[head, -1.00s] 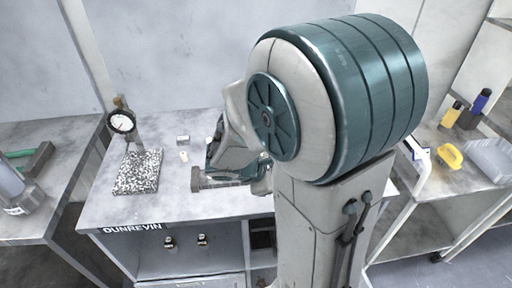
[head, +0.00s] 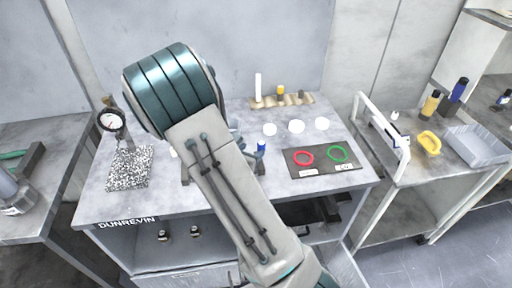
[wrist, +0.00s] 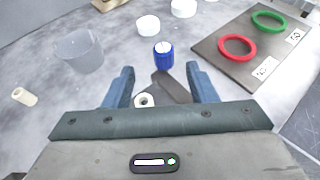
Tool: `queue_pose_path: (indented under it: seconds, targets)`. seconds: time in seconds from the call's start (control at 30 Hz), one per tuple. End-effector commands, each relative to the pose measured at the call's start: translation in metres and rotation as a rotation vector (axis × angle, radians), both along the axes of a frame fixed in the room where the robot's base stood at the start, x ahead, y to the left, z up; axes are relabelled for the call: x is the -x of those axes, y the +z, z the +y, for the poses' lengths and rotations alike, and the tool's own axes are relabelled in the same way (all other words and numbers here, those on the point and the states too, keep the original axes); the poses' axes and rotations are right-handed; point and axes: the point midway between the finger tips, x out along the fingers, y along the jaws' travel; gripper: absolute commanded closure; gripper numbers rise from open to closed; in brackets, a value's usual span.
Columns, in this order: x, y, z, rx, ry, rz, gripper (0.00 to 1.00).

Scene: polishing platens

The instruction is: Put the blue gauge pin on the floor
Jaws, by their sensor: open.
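A short blue cylinder with a pale top, which looks like the blue gauge pin (wrist: 163,57), stands upright on the grey table. It also shows in the head view (head: 261,146), just right of my arm. My gripper (wrist: 160,80) is open, with its two blue fingers apart and the pin ahead of and between them, not held. A dark grey flat piece (wrist: 172,88) and a small pale ring (wrist: 145,100) lie between the fingers. In the head view my arm hides most of my gripper. The floor (head: 440,265) shows at lower right.
A dark board (head: 320,170) with red and green rings lies right of the pin. White discs (head: 297,126) and a wooden rack (head: 285,100) are behind. A clear cup (wrist: 78,52) stands left of the pin. A dial gauge (head: 110,121) stands at the table's left.

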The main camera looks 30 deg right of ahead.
Motion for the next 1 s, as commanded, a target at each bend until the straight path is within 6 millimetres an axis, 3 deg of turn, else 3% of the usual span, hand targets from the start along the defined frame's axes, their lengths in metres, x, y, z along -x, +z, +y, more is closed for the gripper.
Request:
queue_pose_path:
  seconds: [0.7, 1.0]
  targets:
    - [-0.034, -0.026, -0.047, 0.001, -0.009, 0.0, 0.48]
    - [-0.036, -0.028, -0.05, -0.001, -0.007, -0.002, 0.48]
